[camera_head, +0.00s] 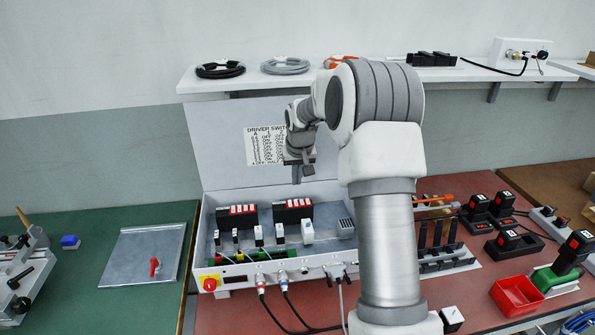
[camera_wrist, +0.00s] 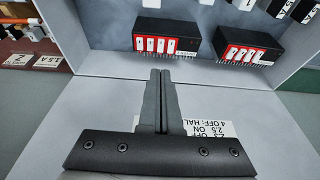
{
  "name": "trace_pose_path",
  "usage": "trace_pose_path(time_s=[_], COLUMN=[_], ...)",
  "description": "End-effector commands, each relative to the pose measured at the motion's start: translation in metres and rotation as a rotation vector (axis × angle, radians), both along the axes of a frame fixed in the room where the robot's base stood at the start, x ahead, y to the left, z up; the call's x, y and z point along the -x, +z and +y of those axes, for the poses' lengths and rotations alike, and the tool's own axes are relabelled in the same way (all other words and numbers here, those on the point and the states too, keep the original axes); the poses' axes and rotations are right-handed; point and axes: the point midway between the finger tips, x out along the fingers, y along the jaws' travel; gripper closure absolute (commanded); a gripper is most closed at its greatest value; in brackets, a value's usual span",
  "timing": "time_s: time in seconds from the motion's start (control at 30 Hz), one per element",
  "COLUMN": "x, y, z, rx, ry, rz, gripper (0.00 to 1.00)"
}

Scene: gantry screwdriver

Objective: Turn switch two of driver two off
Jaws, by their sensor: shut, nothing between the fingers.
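Two black driver blocks with red-and-white switch banks sit in the open control box, a left one (camera_head: 237,216) and a right one (camera_head: 292,210). The wrist view shows both blocks, one left of centre (camera_wrist: 166,38) and one at the right (camera_wrist: 244,46). I cannot tell which block is driver two, and single switch positions are too small to read. My gripper (camera_head: 297,181) hangs in front of the raised lid, above the blocks. Its fingers (camera_wrist: 160,73) are shut together and empty, apart from both blocks.
A switch chart (camera_head: 265,145) is on the lid, partly covered by my gripper. The box (camera_head: 212,268) has white connectors, cables and a red knob (camera_head: 210,284) at its front. My arm hides part of its right side. A red bin (camera_head: 517,295) stands at the right.

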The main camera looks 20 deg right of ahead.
Motion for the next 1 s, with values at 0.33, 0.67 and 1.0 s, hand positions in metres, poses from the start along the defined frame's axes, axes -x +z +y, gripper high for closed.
trace_pose_path(time_s=[0.33, 0.67, 1.0], x=[-0.014, -0.016, -0.020], y=[-0.060, -0.072, -0.079], z=[-0.003, -0.003, -0.003], rx=[0.000, 0.001, 0.000], ry=[0.001, 0.001, 0.002], rz=[0.001, -0.001, -0.001], gripper=[1.00, 1.00, 1.00])
